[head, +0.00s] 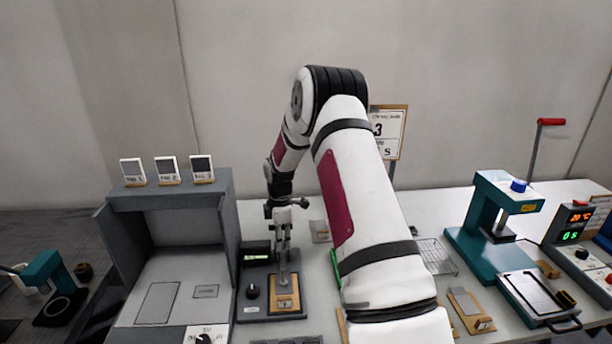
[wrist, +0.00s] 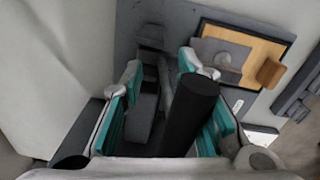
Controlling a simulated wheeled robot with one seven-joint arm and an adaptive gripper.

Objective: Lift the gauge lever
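The gauge (head: 250,303) is a dark grey base with a small lit display, a black knob and a wooden plate (head: 286,303), standing left of the middle of the bench. In the wrist view its wooden plate (wrist: 258,48) carries a grey sheet and a small wooden block. My gripper (head: 283,262) points down over the gauge. In the wrist view my gripper (wrist: 165,115) has its teal-padded fingers apart. A thick black rod (wrist: 188,112), apparently the lever, stands between them, closer to the right finger. I cannot tell whether it touches that finger.
A grey open-fronted cabinet (head: 222,215) with several small signs on top stands close on the left. A teal press (head: 480,235) with a tray stands to the right, beside a box with lit readouts (head: 572,235). My arm hides the bench middle.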

